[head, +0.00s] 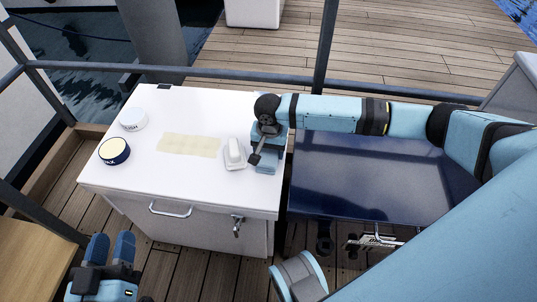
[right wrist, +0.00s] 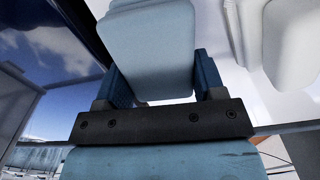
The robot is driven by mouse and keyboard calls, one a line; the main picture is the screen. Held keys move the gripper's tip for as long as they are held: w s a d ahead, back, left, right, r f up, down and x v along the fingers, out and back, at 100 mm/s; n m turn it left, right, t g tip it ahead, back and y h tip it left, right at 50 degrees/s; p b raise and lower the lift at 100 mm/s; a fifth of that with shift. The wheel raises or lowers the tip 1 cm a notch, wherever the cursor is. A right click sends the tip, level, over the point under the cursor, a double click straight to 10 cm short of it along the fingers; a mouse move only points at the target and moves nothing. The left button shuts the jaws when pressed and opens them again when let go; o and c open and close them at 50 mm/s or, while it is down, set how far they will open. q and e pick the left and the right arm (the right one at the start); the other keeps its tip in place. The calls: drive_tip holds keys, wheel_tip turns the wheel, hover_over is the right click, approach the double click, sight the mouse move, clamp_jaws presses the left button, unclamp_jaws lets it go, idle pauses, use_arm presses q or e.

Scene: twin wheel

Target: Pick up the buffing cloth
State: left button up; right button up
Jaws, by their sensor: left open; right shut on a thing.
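The buffing cloth looks like a pale blue, thick folded pad. In the right wrist view the pad (right wrist: 150,45) sits between the two dark blue fingers of my right gripper (right wrist: 165,80). In the head view my right gripper (head: 265,155) is over the right edge of the white cabinet top, and the pale blue cloth (head: 267,168) shows just below it, partly hidden. I cannot tell whether the cloth touches the top. My left gripper (head: 112,249) is open and empty, low in front of the cabinet.
The white cabinet (head: 190,100) also carries a white block-like thing (head: 235,155) close left of my right gripper, a pale yellow flat patch (head: 190,145), a dark-sided tub (head: 114,152) and a white round tin (head: 132,120). A glossy dark blue panel (head: 350,185) lies to the right.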

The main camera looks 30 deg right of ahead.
drive_tip(key=shift+r, duration=0.5)
use_arm(q)
drive_tip(key=s+a+f+g+y+p, duration=0.2)
drive_tip(key=a+f+g+y+p, duration=0.1)
drive_tip(key=f+p, duration=0.3)
wheel_tip(320, 180, down, 3)
drive_tip(key=shift+s+a+r+g+p, duration=0.2)
drive_tip(key=shift+s+a+g+p, duration=0.1)
drive_tip(key=shift+a+g, duration=0.45)
use_arm(e)
wheel_tip(320, 180, up, 19)
use_arm(q)
drive_tip(key=shift+d, duration=0.1)
use_arm(e)
drive_tip(key=o, duration=0.3)
drive_tip(key=shift+c, duration=1.2)
